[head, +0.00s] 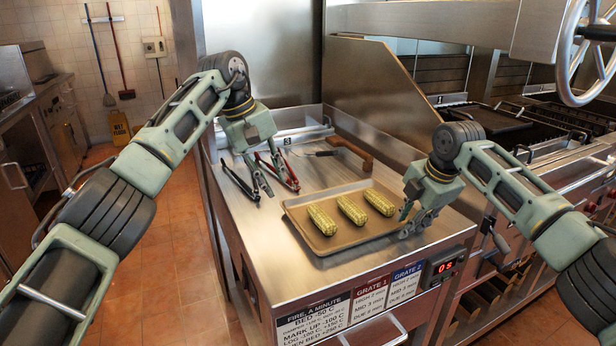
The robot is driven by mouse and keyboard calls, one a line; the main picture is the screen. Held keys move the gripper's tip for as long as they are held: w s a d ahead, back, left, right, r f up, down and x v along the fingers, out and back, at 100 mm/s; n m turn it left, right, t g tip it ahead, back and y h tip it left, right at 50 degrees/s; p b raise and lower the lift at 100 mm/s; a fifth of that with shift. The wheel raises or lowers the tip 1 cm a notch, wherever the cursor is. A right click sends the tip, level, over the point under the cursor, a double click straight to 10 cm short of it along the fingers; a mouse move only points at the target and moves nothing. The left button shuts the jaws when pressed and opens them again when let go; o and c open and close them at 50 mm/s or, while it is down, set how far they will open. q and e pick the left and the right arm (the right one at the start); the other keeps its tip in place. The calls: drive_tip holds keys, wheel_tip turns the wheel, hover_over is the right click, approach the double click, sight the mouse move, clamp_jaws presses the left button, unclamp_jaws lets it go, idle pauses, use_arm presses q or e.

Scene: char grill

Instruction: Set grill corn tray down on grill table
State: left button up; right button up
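The brown corn tray (373,238) lies on the steel top of the grill table (325,267), near its front right part. Three yellow corn cobs (351,210) lie side by side in it. My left gripper (281,192) is open and empty, above the table to the left of the tray's back corner, over a pair of tongs. My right gripper (403,226) is at the tray's right edge, its fingertips apart and close to the rim. It looks open; whether a finger touches the rim is hard to see.
Black-handled tongs (238,183) and red-handled tongs (279,174) lie at the table's left. A wooden-handled tool (352,152) lies behind the tray. A timer (444,267) is on the front panel. Grill grates and a handwheel (566,50) are at right.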

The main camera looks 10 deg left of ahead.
drive_tip(key=v, duration=1.2)
drive_tip(key=shift+f, duration=0.1)
